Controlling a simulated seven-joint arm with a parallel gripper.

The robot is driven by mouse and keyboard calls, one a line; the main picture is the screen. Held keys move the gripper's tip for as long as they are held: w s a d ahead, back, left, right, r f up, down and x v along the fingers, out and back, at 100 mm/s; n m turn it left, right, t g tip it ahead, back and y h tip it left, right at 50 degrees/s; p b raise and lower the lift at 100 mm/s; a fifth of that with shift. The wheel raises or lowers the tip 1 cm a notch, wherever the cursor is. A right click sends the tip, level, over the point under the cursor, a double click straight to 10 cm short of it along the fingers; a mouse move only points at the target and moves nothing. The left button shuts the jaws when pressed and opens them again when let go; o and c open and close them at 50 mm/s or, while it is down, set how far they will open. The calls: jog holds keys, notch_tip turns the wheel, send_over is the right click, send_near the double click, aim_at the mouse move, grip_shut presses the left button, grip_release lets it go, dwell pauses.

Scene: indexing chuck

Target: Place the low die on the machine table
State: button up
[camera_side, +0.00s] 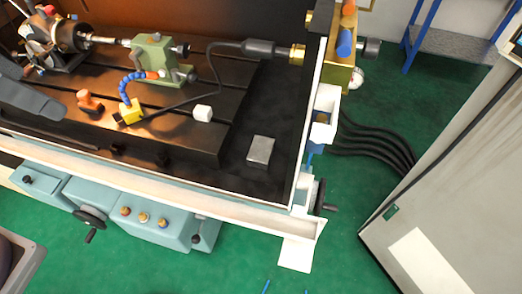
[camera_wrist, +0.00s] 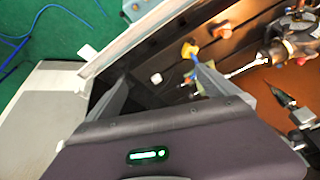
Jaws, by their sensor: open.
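A grey metal block (camera_side: 261,151), which I take to be the low die, lies flat in the dark sunken tray beside the right end of the machine table. I cannot make it out in the wrist view. The machine table (camera_side: 228,88) is dark and slotted. In the side view only a dark grey piece of my arm shows at the left edge.
A chuck (camera_side: 72,36) is at the far left. A pale rim (camera_side: 240,207) borders the front.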

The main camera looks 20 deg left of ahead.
jog(key=w+d+f+m+g, duration=0.1)
jog(key=w+d+m, duration=0.15)
jog(key=w, duration=0.25)
jog(key=w+d+f+m, duration=0.2)
jog(key=w+d, duration=0.1)
jog(key=w, duration=0.2)
jog(key=m+g+h, duration=0.3)
jog(key=m+h, duration=0.1)
jog(key=m, duration=0.4)
send_over(260, 148)
jog(key=s+a, duration=0.1)
jog(key=a, duration=0.6)
notch_tip(260, 148, down, 17)
jog(key=shift+m+g, duration=0.4)
jog(key=shift+m, duration=0.35)
jog(key=x, duration=0.5)
jog(key=d+x, duration=0.1)
jog(key=x, duration=0.4)
jog(key=w+x, duration=0.1)
jog(key=x, duration=0.4)
jog(key=shift+d, duration=0.2)
jog(key=shift+r, duration=0.15)
grip_shut()
